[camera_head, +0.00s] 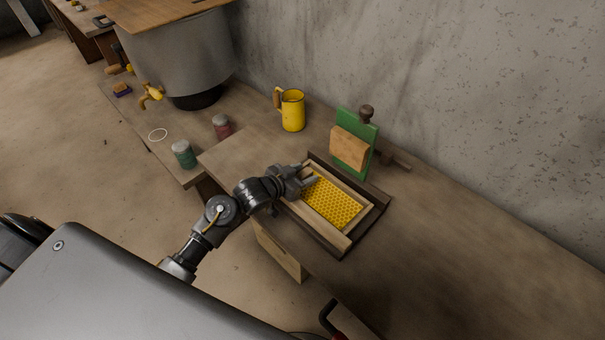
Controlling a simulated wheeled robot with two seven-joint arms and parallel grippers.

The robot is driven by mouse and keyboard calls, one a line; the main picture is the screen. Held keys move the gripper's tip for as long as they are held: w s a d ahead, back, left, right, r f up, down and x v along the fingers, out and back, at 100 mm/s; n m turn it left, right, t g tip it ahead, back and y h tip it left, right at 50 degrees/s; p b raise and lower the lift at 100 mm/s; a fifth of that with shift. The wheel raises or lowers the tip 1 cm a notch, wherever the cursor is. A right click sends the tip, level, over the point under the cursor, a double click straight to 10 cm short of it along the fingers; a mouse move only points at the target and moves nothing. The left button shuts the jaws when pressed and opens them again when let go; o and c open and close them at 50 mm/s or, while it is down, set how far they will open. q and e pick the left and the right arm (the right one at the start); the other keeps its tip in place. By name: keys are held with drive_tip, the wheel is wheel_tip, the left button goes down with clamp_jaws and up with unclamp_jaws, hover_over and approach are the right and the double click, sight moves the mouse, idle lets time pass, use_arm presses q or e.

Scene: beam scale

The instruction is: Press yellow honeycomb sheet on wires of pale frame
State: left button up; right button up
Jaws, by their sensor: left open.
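The yellow honeycomb sheet (333,203) lies inside the pale wooden frame (323,234), which rests in a dark tray (376,215) on the bench. The sheet looks flat within the frame; its wires are hidden or too small to see. My left gripper (311,176) is open and empty at the left end of the frame, over or just above the sheet's corner. I cannot tell whether it touches the sheet. My right gripper is not in view.
A green board with a wooden block (350,148) stands behind the tray. A yellow mug (292,110), a red jar (222,127) and a green jar (184,154) stand to the left. A large grey drum (180,55) is farther back. The bench (470,250) is clear at right.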

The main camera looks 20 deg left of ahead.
use_arm(q)
drive_tip(key=v, duration=1.1)
drive_tip(key=shift+f, duration=0.15)
idle(0.3)
drive_tip(key=s+d+f+n+g+y, duration=0.15)
drive_tip(key=s+f+g, duration=0.3)
drive_tip(key=s, duration=0.75)
drive_tip(key=s+f+n+g+y, duration=0.1)
drive_tip(key=s+f+g+y, duration=0.3)
drive_tip(key=s, duration=0.7)
wheel_tip(320, 180, down, 25)
drive_tip(key=s+g, duration=0.1)
drive_tip(key=g, duration=0.1)
drive_tip(key=s+a+f, duration=0.3)
drive_tip(key=s+f, duration=1.3)
drive_tip(key=s, duration=0.1)
drive_tip(key=shift+a+g, duration=0.15)
drive_tip(key=shift+g, duration=0.3)
